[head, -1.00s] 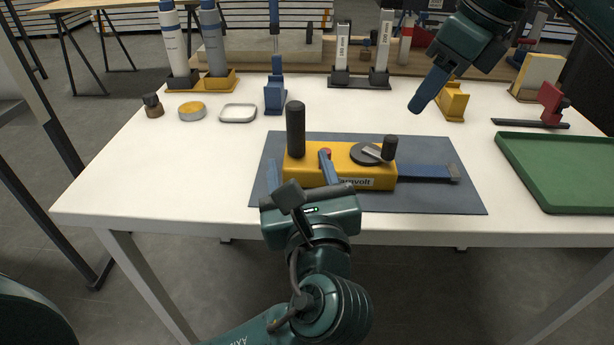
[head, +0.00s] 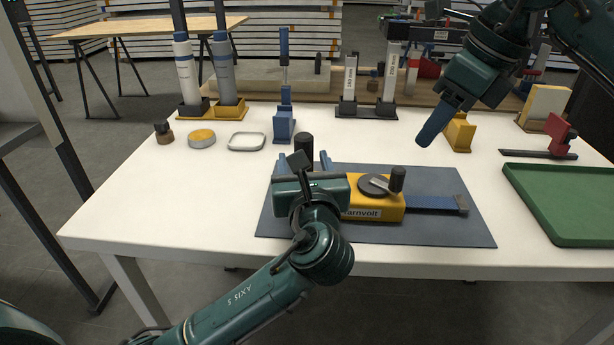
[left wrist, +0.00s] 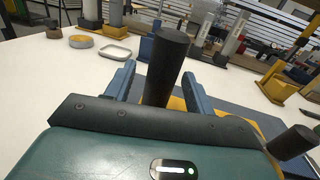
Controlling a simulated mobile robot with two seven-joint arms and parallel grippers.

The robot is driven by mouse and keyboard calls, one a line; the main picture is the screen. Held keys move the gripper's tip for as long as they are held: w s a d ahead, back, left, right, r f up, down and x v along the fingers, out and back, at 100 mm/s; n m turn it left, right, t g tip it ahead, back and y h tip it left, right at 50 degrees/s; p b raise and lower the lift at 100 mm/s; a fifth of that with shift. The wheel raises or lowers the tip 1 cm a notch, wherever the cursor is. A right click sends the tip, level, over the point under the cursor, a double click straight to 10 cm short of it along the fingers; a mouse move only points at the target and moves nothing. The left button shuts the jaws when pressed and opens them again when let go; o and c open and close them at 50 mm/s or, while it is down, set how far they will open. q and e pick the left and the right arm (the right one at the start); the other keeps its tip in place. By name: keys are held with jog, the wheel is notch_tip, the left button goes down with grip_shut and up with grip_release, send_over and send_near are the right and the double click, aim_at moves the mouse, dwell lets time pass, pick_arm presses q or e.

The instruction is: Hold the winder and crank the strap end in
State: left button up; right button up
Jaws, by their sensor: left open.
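The yellow winder (head: 374,213) lies on a dark mat (head: 440,234). Its black upright handle (head: 303,150) stands at its left end. On its right end are a dark crank disc (head: 372,186) and a black crank knob (head: 398,178). A blue strap (head: 430,203) runs out to the right, ending in a dark tip (head: 462,205). My left gripper (head: 303,168) is open at the handle; in the left wrist view its blue fingers stand either side of the handle (left wrist: 166,62). My right gripper (head: 424,140) hangs above the table behind the strap, its finger gap hidden.
A green tray (head: 570,222) lies at the right, near a red clamp-like tool (head: 562,134). A yellow block (head: 459,134) stands behind the right gripper. A blue stand (head: 284,125), a shallow dish (head: 247,141) and a yellow tin (head: 202,138) stand behind left. The table's left front is bare.

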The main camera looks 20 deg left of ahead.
pick_arm(q)
jog(key=shift+w+a, duration=0.1)
jog(key=shift+w, duration=0.15)
jog(key=shift+c, duration=0.4)
grip_shut()
